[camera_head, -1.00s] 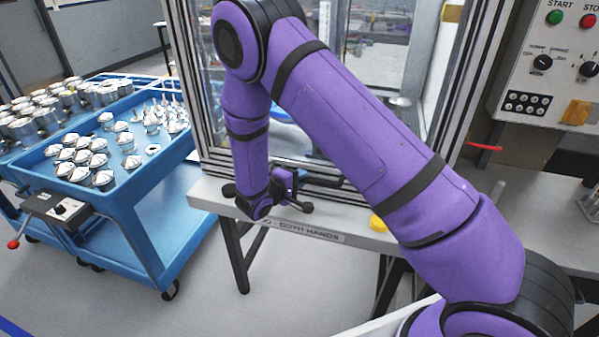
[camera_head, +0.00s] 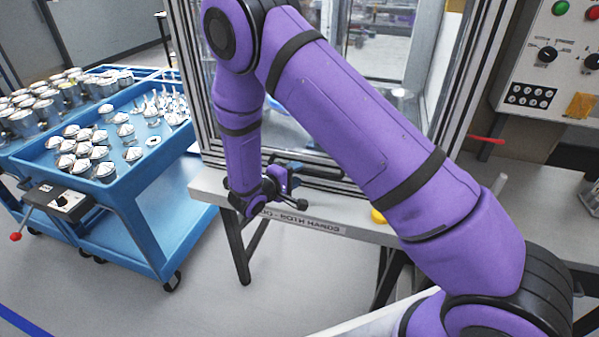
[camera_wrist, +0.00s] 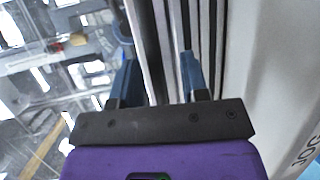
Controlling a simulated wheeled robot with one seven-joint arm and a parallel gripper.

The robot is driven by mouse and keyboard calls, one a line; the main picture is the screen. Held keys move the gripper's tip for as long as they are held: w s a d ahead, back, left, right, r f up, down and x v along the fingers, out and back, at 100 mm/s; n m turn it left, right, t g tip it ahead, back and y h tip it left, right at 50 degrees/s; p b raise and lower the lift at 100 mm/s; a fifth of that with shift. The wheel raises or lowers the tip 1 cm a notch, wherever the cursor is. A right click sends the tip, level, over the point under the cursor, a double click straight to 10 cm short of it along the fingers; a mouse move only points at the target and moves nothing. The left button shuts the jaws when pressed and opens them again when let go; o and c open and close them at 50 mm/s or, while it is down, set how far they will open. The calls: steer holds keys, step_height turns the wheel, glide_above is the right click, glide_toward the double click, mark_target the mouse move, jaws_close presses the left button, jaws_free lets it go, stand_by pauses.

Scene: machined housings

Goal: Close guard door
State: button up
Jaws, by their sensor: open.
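The guard door (camera_head: 382,75) is a clear panel in a grey, black-striped metal frame above the bench, partly hidden behind my purple arm. It looks shut or nearly shut, but I cannot tell whether a gap remains. My gripper (camera_head: 290,178) is low at the door's bottom edge, just above the bench front. In the wrist view, my open gripper (camera_wrist: 158,66) has its two blue fingers apart, pointing at the striped frame (camera_wrist: 172,40), which shows between and beyond them. The clear panel (camera_wrist: 60,80) is on the left there. I cannot tell whether the fingers touch the frame.
The bench (camera_head: 205,187) has a lettered front edge and a yellow button (camera_head: 377,216). A blue cart (camera_head: 140,195) with metal parts stands at left. A control panel (camera_head: 540,75) is at right, with a red lever (camera_head: 487,139) nearby. Open floor lies in front of the bench.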

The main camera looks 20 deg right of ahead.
steer(key=v, duration=0.8)
steer(key=shift+a, duration=0.1)
steer(key=s+d+r+m+g+y, duration=0.25)
steer(key=s+d+r+g, duration=0.35)
steer(key=r, duration=0.5)
steer(key=s+d+r+m+g+y, duration=0.2)
steer(key=s+d+r+m, duration=0.15)
steer(key=d+r, duration=0.55)
steer(key=s+r+t+y, duration=0.2)
steer(key=s+r+y, duration=0.2)
steer(key=s+r, duration=0.3)
steer(key=s+d+r+m+t+y, duration=0.1)
steer(key=s+r+t+y, duration=0.2)
steer(key=s, duration=0.9)
steer(key=shift+s+d+r+y, duration=0.15)
steer(key=shift+s+r+y, duration=0.15)
steer(key=shift+r+y, duration=1.25)
steer(key=shift+r+h, duration=0.5)
